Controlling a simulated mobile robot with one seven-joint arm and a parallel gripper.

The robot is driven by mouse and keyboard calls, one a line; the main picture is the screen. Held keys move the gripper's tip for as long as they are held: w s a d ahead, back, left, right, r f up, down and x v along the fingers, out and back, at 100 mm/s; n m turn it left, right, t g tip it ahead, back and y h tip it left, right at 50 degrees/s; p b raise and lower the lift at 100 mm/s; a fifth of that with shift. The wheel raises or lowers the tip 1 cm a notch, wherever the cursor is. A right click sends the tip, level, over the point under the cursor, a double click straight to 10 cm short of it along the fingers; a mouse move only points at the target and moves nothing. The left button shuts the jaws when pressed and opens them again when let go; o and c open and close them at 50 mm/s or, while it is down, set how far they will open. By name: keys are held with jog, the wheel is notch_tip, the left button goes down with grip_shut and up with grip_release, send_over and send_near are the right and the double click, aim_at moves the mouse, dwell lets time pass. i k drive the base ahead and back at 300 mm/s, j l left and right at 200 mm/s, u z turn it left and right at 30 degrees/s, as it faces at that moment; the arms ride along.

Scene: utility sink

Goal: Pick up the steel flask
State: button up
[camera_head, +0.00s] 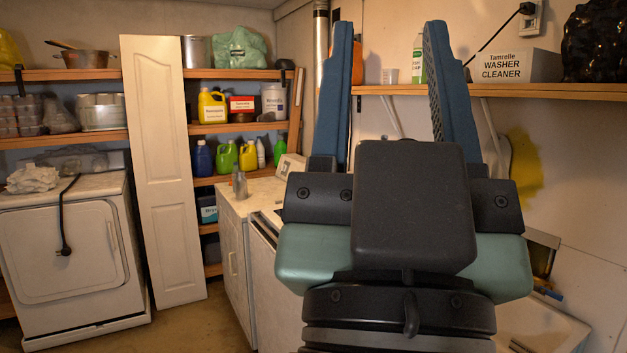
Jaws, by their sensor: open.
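A small grey metallic bottle, which looks like the steel flask (240,186), stands upright on the pale counter (262,192) left of the middle of the head view. It is small and its details are hard to make out. My gripper (391,30) is large in the foreground at the right, pointing up, with its two blue fingers spread wide and nothing between them. It is apart from the flask, to its right and nearer the camera. My gripper and wrist hide part of the counter and the area behind them.
A white dryer (62,250) stands at the left, and a tall white door panel (162,170) leans beside the shelves. Bottles and jugs fill the back shelves. A wall shelf (510,91) at the right holds a washer cleaner box (502,66). Some floor (190,325) is clear.

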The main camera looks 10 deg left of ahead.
aim_at(240, 182)
jog(key=i+j+u, duration=0.35)
jog(key=i, duration=0.35)
jog(key=i+j+u, duration=0.35)
jog(key=i, duration=0.4)
jog(key=i+j+u, duration=0.1)
jog(key=i+u, duration=0.25)
jog(key=i, duration=1.95)
jog(key=i+j+z, duration=0.15)
jog(key=i+z, duration=0.2)
jog(key=i, duration=0.25)
jog(key=i+j+z, duration=0.35)
jog(key=i, duration=0.25)
jog(key=i+j+z, duration=0.4)
jog(key=i+j, duration=0.05)
jog(key=i, duration=0.1)
